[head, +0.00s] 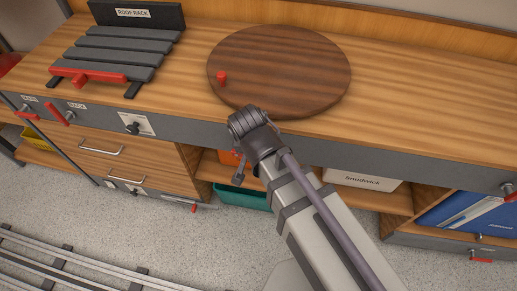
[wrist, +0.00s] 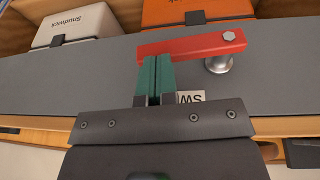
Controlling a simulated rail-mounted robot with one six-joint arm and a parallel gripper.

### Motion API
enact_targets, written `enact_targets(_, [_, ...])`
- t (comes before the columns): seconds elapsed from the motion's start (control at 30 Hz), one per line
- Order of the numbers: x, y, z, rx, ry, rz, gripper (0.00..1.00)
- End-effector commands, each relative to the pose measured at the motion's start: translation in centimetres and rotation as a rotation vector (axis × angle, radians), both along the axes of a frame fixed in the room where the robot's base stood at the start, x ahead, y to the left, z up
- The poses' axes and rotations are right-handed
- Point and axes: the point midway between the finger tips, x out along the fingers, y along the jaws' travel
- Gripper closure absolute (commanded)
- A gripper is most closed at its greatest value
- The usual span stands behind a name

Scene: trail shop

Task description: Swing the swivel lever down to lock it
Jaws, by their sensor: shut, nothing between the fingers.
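The red swivel lever (wrist: 192,45) shows in the wrist view on the grey front panel, lying nearly level across the picture. Its silver pivot (wrist: 218,64) is at the right end. A white label (wrist: 190,97) reading "SW" is partly hidden by my gripper. My gripper (wrist: 152,62) is shut and empty, its teal fingertips at the lever's near edge, toward its free left end. I cannot tell whether they touch it. In the head view, my arm hides the lever. The round wooden turntable (head: 290,65) with a red peg (head: 221,78) lies on the bench above.
A roof rack (head: 115,50) with a red bar stands left on the bench. Another red lever (head: 56,113) and a black knob (head: 132,127) are on the front panel. A white Snudwick box (wrist: 75,25) and an orange box (wrist: 190,10) sit on the shelf below.

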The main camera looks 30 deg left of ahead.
Motion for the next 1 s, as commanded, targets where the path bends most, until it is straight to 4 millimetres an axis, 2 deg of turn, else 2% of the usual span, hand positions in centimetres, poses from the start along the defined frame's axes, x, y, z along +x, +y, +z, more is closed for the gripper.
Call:
enact_targets(0.03, [0.0,0.0,-0.7,0.000,0.000,0.000,1.00])
enact_targets(0.3, [0.0,0.0,-0.3,0.000,0.000,0.000,1.00])
enact_targets(0.47, [0.1,-0.1,0.8,0.000,0.000,-0.002,1.00])
enact_targets(0.67, [0.3,-0.3,5.2,-0.002,0.000,-0.009,1.00])
enact_targets(0.9, [-1.4,-2.0,11.7,-0.001,0.000,-0.008,1.00])
enact_targets(1.0, [-1.8,-2.4,13.1,-0.001,0.000,-0.008,1.00])
